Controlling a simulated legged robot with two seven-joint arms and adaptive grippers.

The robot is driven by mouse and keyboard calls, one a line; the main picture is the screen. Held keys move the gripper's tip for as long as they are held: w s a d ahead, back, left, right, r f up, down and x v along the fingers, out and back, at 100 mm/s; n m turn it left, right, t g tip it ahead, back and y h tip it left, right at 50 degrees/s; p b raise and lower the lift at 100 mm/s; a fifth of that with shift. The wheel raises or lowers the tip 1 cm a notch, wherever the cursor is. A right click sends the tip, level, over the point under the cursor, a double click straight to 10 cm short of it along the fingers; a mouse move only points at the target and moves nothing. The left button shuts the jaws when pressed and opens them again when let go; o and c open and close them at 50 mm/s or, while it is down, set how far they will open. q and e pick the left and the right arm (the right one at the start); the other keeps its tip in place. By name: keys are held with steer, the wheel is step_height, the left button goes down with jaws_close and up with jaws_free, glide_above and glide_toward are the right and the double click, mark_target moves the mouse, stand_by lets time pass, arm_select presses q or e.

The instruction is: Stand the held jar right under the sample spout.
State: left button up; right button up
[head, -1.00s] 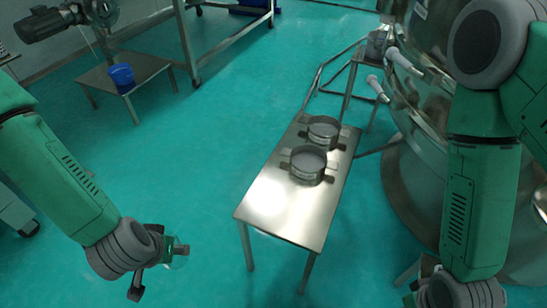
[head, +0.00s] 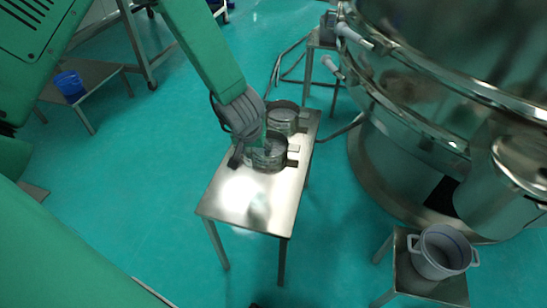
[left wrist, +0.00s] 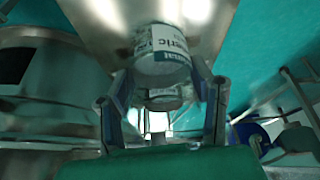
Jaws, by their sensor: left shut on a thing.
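My left gripper (head: 252,150) is over the steel table, in front of the nearer sieve pan as the head view sees it. In the left wrist view the gripper (left wrist: 165,105) is shut on a clear jar (left wrist: 163,55) with a white printed label. The jar is hard to make out in the head view, partly hidden by the wrist and fingers. Two pale spouts, an upper one (head: 354,34) and a lower one (head: 333,67), stick out from the big sieve machine (head: 400,110); I cannot tell which is the sample spout. My right gripper is not in view.
Two round sieve pans, near (head: 268,157) and far (head: 284,117), stand on the steel table (head: 225,200); its front part is clear. A grey pot (head: 440,254) sits on a low stand at the lower right. A blue bucket (head: 69,84) stands on a bench at left.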

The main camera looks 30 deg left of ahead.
mark_target(257, 159)
arm_select(q)
steer(key=shift+w+r, duration=0.35)
steer(key=shift+w, duration=0.15)
steer(key=shift+w+f, duration=0.1)
step_height(257, 159, down, 6)
steer(key=b, duration=0.3)
steer(key=shift+a, duration=0.15)
steer(key=shift+a+f+b, duration=0.1)
steer(key=shift+f+b, duration=0.45)
steer(key=shift+f, duration=0.05)
step_height(257, 159, down, 2)
steer(key=shift+f+b, duration=0.2)
steer(key=shift+b, duration=0.45)
steer(key=shift+f, duration=0.1)
steer(key=shift+c, duration=0.6)
steer(key=shift+d, duration=0.2)
steer(key=o, duration=1.3)
steer(key=shift+a, duration=0.15)
steer(key=shift+c, duration=0.2)
